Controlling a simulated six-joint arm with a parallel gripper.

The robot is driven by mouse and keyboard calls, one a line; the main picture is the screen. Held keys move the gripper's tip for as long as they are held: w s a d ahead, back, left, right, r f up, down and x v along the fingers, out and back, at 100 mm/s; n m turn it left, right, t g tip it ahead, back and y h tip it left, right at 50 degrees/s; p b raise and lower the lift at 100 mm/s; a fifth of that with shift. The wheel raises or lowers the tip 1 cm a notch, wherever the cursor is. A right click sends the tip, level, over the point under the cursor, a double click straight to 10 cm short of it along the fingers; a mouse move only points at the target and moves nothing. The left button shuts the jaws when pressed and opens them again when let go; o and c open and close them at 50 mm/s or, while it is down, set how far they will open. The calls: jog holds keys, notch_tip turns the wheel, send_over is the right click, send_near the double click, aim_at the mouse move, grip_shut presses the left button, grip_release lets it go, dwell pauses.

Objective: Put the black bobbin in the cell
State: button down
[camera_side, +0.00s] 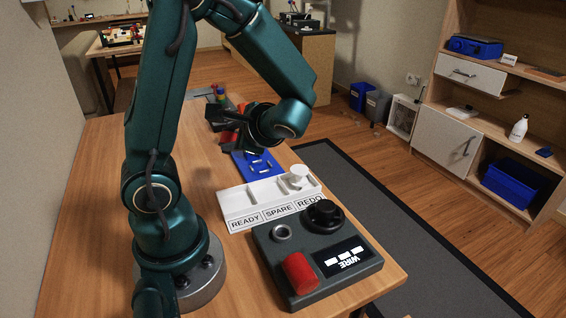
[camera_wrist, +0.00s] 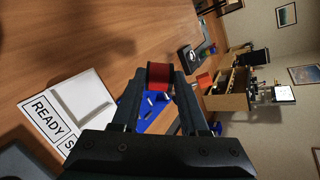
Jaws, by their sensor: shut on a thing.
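READY and SPARE look empty. A white bobbin (camera_side: 297,175) stands in REDO. I cannot make out a black bobbin for certain.
The blue board (camera_side: 262,168) with small pale pieces lies behind the tray. A grey panel (camera_side: 268,246) in front carries a black round knob (camera_side: 323,214), a red cylinder (camera_side: 300,272), a ring and a WIRE display. Coloured items (camera_side: 219,95) stand farther back. The table's left side is clear.

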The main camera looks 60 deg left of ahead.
jog(key=shift+s+a+r, duration=0.4)
jog(key=shift+s, duration=0.15)
jog(key=shift+s+a+r, duration=0.35)
jog(key=shift+s, duration=0.2)
jog(key=w+d+f, duration=0.2)
jog(key=w, duration=0.1)
jog(key=w+d+f, duration=0.2)
jog(key=w, duration=0.1)
jog(key=w+d+f, duration=0.2)
jog(key=w+f, duration=0.1)
jog(key=shift+w+d, duration=0.2)
jog(key=shift+w, duration=0.15)
jog(key=shift+f, duration=1.8)
jog(key=shift+f, duration=0.15)
jog(key=shift+c, duration=2.1)
grip_release()
